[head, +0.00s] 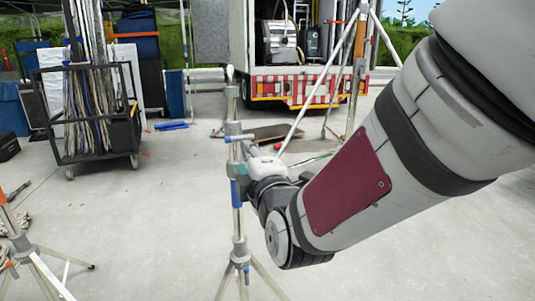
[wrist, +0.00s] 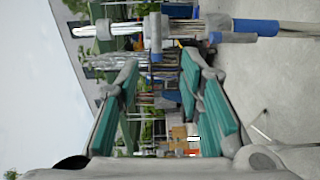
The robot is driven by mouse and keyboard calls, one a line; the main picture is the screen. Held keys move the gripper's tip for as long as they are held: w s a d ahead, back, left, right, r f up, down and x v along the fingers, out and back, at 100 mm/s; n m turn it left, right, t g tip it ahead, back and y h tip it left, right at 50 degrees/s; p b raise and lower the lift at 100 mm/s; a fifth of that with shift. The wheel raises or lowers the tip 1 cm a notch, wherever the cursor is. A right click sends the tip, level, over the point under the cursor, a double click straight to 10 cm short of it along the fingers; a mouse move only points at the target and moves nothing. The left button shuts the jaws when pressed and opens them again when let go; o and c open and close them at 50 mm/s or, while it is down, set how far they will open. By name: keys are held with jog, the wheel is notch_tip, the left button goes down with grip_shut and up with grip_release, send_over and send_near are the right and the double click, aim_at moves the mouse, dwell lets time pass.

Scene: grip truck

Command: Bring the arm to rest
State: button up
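My arm reaches in from the right of the head view, and my gripper (head: 250,150) is beside the upper part of a metal light stand (head: 238,215). In the wrist view my gripper (wrist: 160,66) has its two teal-padded fingers spread apart, with nothing held between them. The stand also shows in the wrist view (wrist: 155,35), lying sideways across the top just past the fingertips, because that view is turned. It has grey clamps and blue bands. The stand is upright on spread legs in the head view.
A truck with an open back (head: 320,85) stands behind. A wheeled cart (head: 85,150) with poles and cables is at the left. Another stand (head: 30,250) is at the lower left, and a white-legged tripod (head: 325,75) is behind my arm. The concrete floor between is mostly clear.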

jog(key=s+d+f+m+g+h, duration=0.2)
jog(key=s+d+f+m+g, duration=0.15)
jog(key=s+d+m, duration=0.3)
jog(key=s+d+f+m+g+h, duration=0.1)
jog(key=s+d+f+m+g, duration=0.2)
jog(key=s+d+m+g, duration=0.4)
jog(key=s+d+f+m+g+h, duration=0.1)
jog(key=s+d+m+g+h, duration=0.25)
jog(key=s, duration=0.75)
jog(key=s+d+f+m+g+y, duration=0.15)
jog(key=s+d+m, duration=0.45)
jog(key=s, duration=0.6)
notch_tip(320, 180, up, 34)
jog(key=d+n+t+h+p, duration=0.1)
jog(key=t+p, duration=0.2)
jog(key=p, duration=2.8)
jog(key=shift+s+d+p, duration=0.15)
jog(key=shift+s+p, duration=0.05)
jog(key=shift+p, duration=0.2)
